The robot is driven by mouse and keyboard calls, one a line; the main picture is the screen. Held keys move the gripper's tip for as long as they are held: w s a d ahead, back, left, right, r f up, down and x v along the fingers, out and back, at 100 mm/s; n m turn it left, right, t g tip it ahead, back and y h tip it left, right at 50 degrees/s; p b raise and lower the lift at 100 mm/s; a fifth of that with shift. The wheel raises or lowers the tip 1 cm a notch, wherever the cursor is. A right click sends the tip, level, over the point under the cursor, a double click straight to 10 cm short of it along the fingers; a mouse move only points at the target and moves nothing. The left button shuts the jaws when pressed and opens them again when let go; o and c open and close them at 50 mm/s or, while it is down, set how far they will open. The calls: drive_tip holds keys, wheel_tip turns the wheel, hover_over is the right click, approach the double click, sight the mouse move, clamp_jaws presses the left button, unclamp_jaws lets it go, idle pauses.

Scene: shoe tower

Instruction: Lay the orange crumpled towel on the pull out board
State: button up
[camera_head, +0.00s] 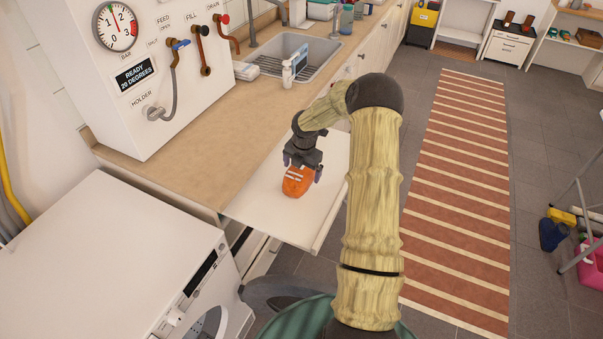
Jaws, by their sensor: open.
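The orange crumpled towel (296,182), with pale stripes, is at the pull out board (272,212), near the middle of its surface. The white board extends from under the tan counter. My gripper (303,168) is open and points down right at the towel, with its fingers close to the towel's far side and right edge. Whether the fingers touch the towel, and whether the towel rests fully on the board, I cannot tell from this angle. My arm hides part of the board's right side.
A white washing machine (110,270) stands at the lower left. The counter (190,175) carries a white panel with a gauge and taps. A soap bottle (287,75) stands by the sink (298,58). A striped rug (457,190) lies on the floor at right.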

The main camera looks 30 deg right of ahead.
sight(303, 172)
drive_tip(key=r, duration=0.3)
drive_tip(key=s+r, duration=0.1)
drive_tip(key=r, duration=0.5)
drive_tip(key=shift+s+a+r+b, duration=0.15)
drive_tip(key=shift+s+r+b, duration=0.1)
drive_tip(key=shift+b, duration=0.05)
drive_tip(key=shift+s+a, duration=0.1)
drive_tip(key=shift+a, duration=0.25)
drive_tip(key=s+a+r+m, duration=0.3)
drive_tip(key=s+a+m, duration=0.5)
drive_tip(key=s+m, duration=0.4)
drive_tip(key=s+a+r+m, duration=0.4)
drive_tip(key=s+a+m, duration=0.5)
drive_tip(key=s+m, duration=0.3)
drive_tip(key=shift+s+t, duration=0.4)
drive_tip(key=shift+s, duration=0.05)
